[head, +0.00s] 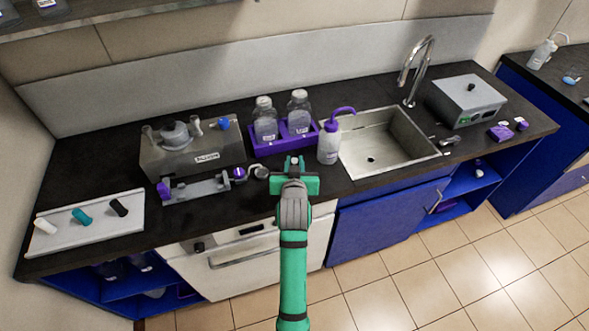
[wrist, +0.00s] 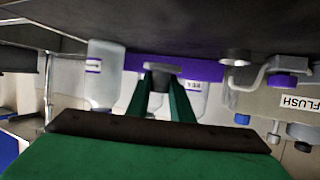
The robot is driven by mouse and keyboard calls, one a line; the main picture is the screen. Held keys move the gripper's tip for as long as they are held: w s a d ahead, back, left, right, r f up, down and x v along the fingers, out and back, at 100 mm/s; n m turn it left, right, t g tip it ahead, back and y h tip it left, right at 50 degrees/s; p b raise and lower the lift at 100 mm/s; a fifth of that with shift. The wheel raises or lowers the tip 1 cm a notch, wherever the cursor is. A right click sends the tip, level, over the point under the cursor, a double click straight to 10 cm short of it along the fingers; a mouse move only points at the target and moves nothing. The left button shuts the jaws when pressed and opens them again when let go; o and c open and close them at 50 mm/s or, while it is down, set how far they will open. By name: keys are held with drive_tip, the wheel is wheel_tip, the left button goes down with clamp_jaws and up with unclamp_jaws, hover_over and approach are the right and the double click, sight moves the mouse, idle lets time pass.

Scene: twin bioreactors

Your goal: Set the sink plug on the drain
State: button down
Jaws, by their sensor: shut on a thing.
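My gripper (head: 294,165) is over the front edge of the dark bench, left of the sink. In the wrist view its green fingers (wrist: 162,95) are shut on a small grey round piece, which looks like the sink plug (wrist: 163,67). In the head view the gripper mostly hides this piece. The drain (head: 371,160) is a small dark hole in the floor of the steel sink (head: 405,130), with nothing on it. The gripper is apart from the sink, to its left.
A wash bottle with a purple top (head: 329,142) stands between my gripper and the sink. A purple rack (head: 268,148) with two bottles is behind the gripper. A curved tap (head: 429,62) rises behind the sink. A small metal round part (head: 261,172) lies left of the gripper.

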drive_tip(key=shift+w+a+f, duration=0.1)
drive_tip(key=shift+w+f, duration=0.1)
drive_tip(key=shift+f, duration=1.5)
drive_tip(key=c, duration=1.6)
unclamp_jaws()
drive_tip(key=shift+f, duration=0.1)
drive_tip(key=shift+o, duration=0.2)
